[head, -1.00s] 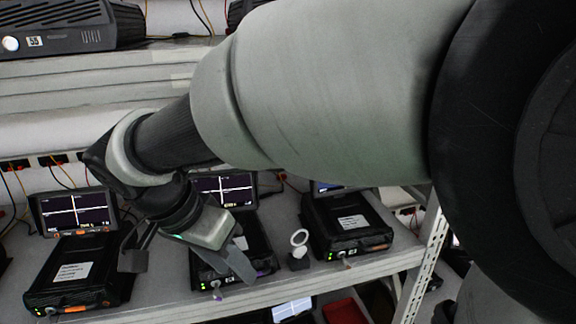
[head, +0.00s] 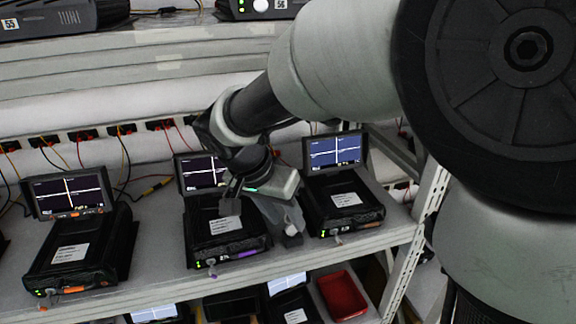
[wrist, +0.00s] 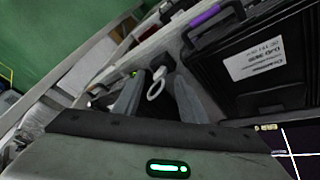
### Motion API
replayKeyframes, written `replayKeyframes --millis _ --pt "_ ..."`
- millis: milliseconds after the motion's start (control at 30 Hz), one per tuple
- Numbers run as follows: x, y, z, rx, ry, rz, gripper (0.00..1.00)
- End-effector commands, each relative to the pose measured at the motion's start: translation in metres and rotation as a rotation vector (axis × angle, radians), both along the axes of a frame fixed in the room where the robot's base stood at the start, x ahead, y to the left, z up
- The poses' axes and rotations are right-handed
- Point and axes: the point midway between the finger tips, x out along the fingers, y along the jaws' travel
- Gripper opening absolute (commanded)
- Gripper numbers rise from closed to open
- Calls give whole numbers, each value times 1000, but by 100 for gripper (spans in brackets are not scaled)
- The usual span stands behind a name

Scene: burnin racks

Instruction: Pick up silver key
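A pale ring-topped piece with a dark base (wrist: 156,84), which may be the silver key, shows in the wrist view between the fingers of my gripper (wrist: 158,92). The fingers are apart, and I see no contact with the ring. In the head view my gripper (head: 262,212) is over the shelf between the middle and right devices. There the ring is mostly hidden behind a finger, and a small part of the base (head: 292,240) shows. Small silvery key-like pieces also stick out of the device fronts, one at the right device (head: 338,240) and one at the middle device (head: 211,263).
Black devices with screens stand on the shelf (head: 160,275): left (head: 80,255), middle (head: 225,235) and right (head: 340,205). Cables hang behind them. A perforated rack post (head: 420,225) stands at the right. A red bin (head: 342,295) is on the level below.

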Motion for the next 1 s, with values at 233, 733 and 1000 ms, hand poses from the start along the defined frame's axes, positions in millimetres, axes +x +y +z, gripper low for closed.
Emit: replayKeyframes --millis 233,733,1000 --pt "6 -7 -21 1 -2 0 38" --pt "6 -7 -21 1 -2 0 0" --pt "6 -7 -21 -1 -1 -1 0"
